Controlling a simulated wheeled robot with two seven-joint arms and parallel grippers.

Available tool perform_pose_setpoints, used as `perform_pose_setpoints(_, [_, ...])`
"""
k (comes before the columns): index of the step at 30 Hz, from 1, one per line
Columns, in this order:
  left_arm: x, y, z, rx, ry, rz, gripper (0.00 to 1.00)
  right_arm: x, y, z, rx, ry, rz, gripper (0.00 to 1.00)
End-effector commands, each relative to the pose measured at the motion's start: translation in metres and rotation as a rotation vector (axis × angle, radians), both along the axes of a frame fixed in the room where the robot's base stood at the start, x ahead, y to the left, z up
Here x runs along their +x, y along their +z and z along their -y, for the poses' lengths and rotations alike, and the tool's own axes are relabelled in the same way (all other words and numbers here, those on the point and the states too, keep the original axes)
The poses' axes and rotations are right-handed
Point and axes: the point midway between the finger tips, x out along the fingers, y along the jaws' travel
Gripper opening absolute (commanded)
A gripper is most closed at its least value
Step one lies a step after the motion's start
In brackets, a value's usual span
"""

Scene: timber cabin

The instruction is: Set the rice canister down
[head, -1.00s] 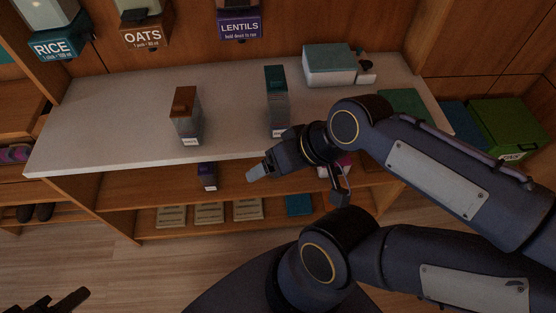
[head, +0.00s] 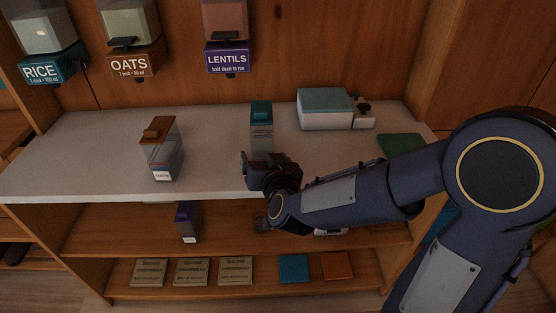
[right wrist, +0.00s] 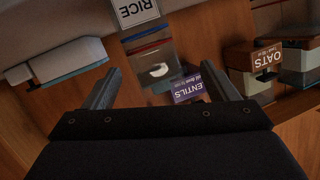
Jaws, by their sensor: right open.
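The rice canister (head: 261,126), clear with a teal lid, stands upright on the pale counter (head: 80,160), right of the middle. In the right wrist view the canister (right wrist: 150,62), with its white RICE label, is framed between my fingers. My right gripper (head: 258,170) is open at the counter's front edge, just in front of the canister, and hides its lower part. In the right wrist view the open jaws (right wrist: 155,88) show gaps to either side of the canister. I cannot tell how far the fingertips reach along it. My left gripper is out of view.
A brown-lidded canister (head: 162,150) stands to the left on the counter. A white box with a teal lid (head: 325,110) and a green mat (head: 400,146) are to the right. Dispensers for rice (head: 48,70), oats (head: 135,64) and lentils (head: 228,58) hang behind. Counter between the canisters is clear.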

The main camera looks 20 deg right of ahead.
Motion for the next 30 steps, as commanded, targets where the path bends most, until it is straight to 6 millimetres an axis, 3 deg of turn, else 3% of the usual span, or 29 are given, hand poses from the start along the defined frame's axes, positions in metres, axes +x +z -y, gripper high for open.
perform_pose_setpoints(1, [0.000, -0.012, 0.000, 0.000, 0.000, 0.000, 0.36, 0.004, -0.014, -0.004, -0.036, -0.018, 0.019, 0.80])
perform_pose_setpoints(10, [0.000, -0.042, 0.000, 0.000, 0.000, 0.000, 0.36, 0.013, -0.039, -0.009, -0.247, -0.165, 0.171, 0.80])
perform_pose_setpoints(17, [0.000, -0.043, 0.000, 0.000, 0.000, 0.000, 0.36, 0.024, -0.036, -0.006, -0.293, -0.201, 0.209, 0.80])
perform_pose_setpoints(30, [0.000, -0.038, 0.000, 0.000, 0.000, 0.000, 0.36, 0.080, -0.034, 0.010, -0.292, -0.200, 0.207, 0.80])
